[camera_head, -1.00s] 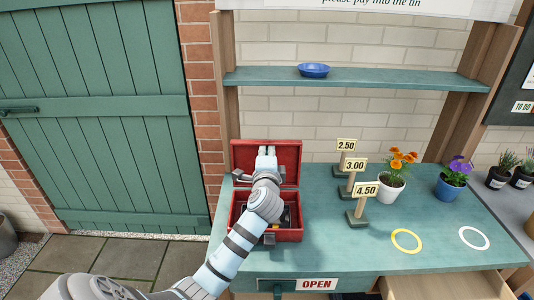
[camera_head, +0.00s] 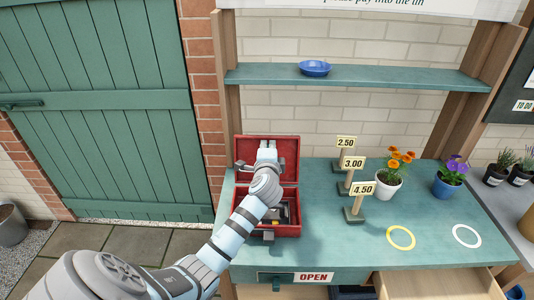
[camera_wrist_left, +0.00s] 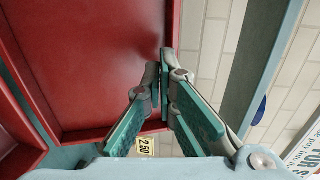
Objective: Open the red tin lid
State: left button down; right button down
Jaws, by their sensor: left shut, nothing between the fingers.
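The red tin (camera_head: 286,229) stands on the left end of the green counter. Its lid (camera_head: 288,150) is up and leans back, with its inner face toward me. My left gripper (camera_head: 267,147) is in front of the raised lid, above the tin, shut and empty. In the left wrist view the gripper fingers (camera_wrist_left: 168,60) are beside the red lid (camera_wrist_left: 95,60); I cannot tell whether they touch it. The tin's inside is partly hidden by my left arm; dark and yellow contents show. My right gripper is not in view.
Price signs (camera_head: 352,164) stand right of the tin. A white pot of orange flowers (camera_head: 388,187) and a blue pot of purple flowers (camera_head: 446,188) stand further right. A yellow ring (camera_head: 401,249) and a white ring (camera_head: 481,242) mark the counter. A shelf (camera_head: 420,80) holds a blue bowl (camera_head: 314,69).

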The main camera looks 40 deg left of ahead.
pick_arm(q)
jog(key=w+r+p+v, duration=0.1)
jog(key=r+p+v, duration=0.2)
jog(key=v, duration=1)
jog(key=s+d+f+n+g+h, duration=0.4)
jog(key=s+f+n, duration=0.1)
jog(key=s+f, duration=0.85)
jog(key=s+d+f+n+g+h, duration=0.2)
jog(key=s+d+f+g, duration=0.15)
jog(key=s, duration=0.35)
jog(key=s+d+f+n+g+h, duration=0.2)
jog(key=s+d+n+h, duration=0.15)
jog(key=s, duration=0.35)
notch_tip(320, 180, down, 21)
jog(key=s+a, duration=0.1)
jog(key=s, duration=0.1)
jog(key=s+a+f+g+b, duration=0.1)
jog(key=s+f+g, duration=0.1)
jog(key=s+f, duration=1.1)
jog(key=shift+s+f+y, duration=0.3)
jog(key=shift+s+y, duration=0.05)
jog(key=shift+s, duration=0.1)
